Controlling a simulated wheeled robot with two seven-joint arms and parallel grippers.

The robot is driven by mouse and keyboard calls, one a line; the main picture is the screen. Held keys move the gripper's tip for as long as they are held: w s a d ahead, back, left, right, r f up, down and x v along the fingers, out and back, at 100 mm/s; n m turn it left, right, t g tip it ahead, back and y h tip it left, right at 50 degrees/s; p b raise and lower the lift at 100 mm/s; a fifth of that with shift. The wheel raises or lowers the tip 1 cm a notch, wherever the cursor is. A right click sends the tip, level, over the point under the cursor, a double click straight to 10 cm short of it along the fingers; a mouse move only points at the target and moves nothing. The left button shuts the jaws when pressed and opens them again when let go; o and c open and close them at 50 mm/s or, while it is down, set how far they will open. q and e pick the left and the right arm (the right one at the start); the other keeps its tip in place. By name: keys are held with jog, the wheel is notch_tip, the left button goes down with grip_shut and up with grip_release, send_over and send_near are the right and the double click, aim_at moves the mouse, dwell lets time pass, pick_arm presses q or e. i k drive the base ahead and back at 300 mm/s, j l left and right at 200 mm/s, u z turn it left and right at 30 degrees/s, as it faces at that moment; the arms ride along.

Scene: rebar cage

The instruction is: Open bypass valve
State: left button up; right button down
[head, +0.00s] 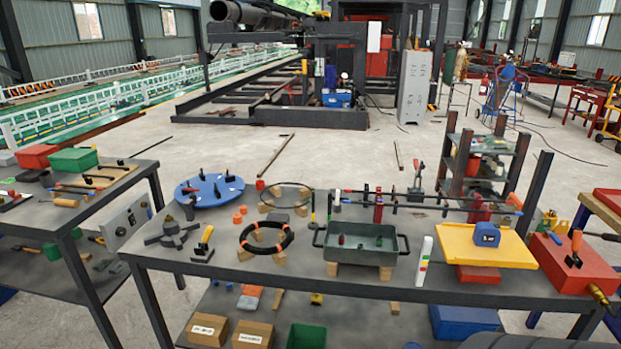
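No part in view carries a readable bypass valve label, so I cannot tell which one it is. A small lever with a yellow handle (207,235) stands tilted up at the front left of the long grey table. A dark three-armed hub (172,235) sits just left of it. At the right end, a red box (560,272) has an upright orange-handled lever (576,243) on top. A brass-coloured fitting (600,296) is at its lower right. Neither of my grippers is in view.
The long table (300,278) also holds a blue disc (210,190), a black ring (267,238), a grey-green tray (362,258) and a yellow board (486,250). A side table (70,226) stands left. Cardboard boxes (207,329) sit on the shelf below.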

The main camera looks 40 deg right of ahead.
aim_at(552, 235)
jog(key=z, duration=1.1)
jog(key=i+l+z, duration=0.1)
jog(key=z, duration=0.3)
jog(key=i+l+z, duration=0.15)
jog(key=z, duration=0.25)
jog(key=i+l+z, duration=0.15)
jog(key=z, duration=0.25)
jog(key=i+l+z, duration=0.15)
jog(key=z, duration=0.25)
jog(key=i+l, duration=0.1)
jog(key=i, duration=0.45)
jog(key=k+j+u, duration=0.6)
jog(key=u, duration=0.25)
